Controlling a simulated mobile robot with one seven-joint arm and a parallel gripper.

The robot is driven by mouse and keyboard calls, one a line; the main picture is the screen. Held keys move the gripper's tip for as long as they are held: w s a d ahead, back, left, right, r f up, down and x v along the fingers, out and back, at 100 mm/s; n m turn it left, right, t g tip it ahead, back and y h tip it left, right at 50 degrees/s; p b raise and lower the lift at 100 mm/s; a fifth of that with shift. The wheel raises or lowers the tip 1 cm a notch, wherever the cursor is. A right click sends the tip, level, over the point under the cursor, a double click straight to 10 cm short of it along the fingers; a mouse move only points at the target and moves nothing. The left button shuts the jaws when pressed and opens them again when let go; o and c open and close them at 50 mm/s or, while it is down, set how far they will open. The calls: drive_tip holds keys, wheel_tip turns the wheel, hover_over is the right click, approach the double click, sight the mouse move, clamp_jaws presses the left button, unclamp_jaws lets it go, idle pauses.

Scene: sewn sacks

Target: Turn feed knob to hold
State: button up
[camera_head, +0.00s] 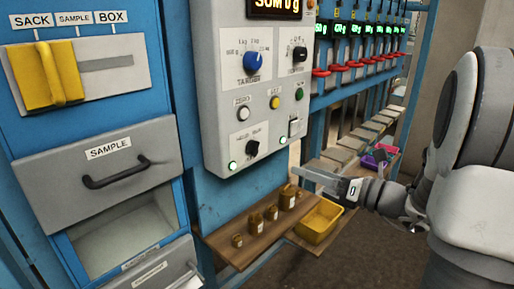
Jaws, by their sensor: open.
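The grey control panel (213,95) is mounted on the blue frame. A small black knob (252,148) sits low on the panel, with small lettering above it that is too blurred to read with certainty. Its pointer direction is hard to tell. A second black knob (299,57) is at the upper right, beside a larger blue knob (254,62). My gripper (306,180) is open, below and to the right of the low black knob, clear of the panel. It appears empty, and its fingers point left.
Below the panel, a wooden shelf (224,240) carries several brass weights (271,212). A yellow tray (319,221) is beneath my gripper. At left are a yellow slider (45,75) and the SAMPLE drawer (60,168). Lit displays with red levers (338,68) line the back right.

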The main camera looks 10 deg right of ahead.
sight(259, 148)
drive_tip(key=shift+m+t, duration=0.5)
drive_tip(key=shift+m, duration=0.4)
drive_tip(key=x, duration=0.5)
drive_tip(key=d+x, duration=0.1)
drive_tip(key=x, duration=0.5)
drive_tip(key=w+x, duration=0.1)
drive_tip(key=x, duration=0.4)
drive_tip(key=shift+w+f, duration=0.35)
clamp_jaws()
